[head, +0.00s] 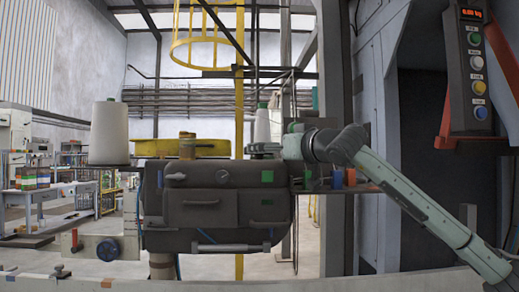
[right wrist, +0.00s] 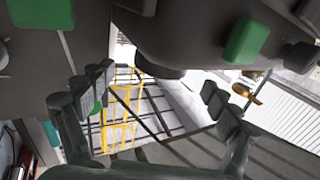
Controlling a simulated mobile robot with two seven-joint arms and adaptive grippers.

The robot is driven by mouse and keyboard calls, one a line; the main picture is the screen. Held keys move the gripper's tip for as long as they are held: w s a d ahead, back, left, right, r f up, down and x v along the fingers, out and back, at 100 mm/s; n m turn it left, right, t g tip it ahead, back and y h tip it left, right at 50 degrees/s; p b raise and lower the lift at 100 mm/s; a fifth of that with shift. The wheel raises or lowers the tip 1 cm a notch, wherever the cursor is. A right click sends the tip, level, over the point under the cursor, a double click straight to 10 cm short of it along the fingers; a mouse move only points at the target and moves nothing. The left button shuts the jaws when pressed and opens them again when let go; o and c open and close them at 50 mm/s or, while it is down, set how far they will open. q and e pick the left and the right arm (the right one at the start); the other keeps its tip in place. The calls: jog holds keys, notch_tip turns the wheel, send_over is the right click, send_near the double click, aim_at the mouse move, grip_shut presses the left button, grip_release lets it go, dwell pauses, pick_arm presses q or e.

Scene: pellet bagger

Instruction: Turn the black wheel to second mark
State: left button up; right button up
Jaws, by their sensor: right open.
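The dark grey machine head (head: 228,212) stands at the centre of the head view, with latches, handles and a small round dial (head: 223,176) on its front. I cannot make out for certain which part is the black wheel, nor any marks. My right gripper (head: 262,149) is at the upper right of the machine, its fingers pointing left. In the right wrist view its two fingers (right wrist: 155,95) stand apart with nothing gripped between them. A dark rounded machine part (right wrist: 175,45) is just above the gap; contact cannot be told. My left gripper is not in view.
A white spool (head: 109,133) stands left of the machine, and a yellow part (head: 180,147) is on top. A blue handwheel (head: 107,249) is at the lower left. A button panel (head: 476,75) hangs at the right. Coloured cups (head: 338,179) sit below my right forearm.

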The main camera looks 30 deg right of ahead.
jog(key=w, duration=0.5)
jog(key=shift+d+p, duration=0.1)
jog(key=shift+p, duration=0.3)
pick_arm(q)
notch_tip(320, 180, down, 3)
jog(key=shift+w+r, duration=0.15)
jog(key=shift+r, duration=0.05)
pick_arm(e)
jog(key=c, duration=1.2)
jog(key=shift+o, duration=0.2)
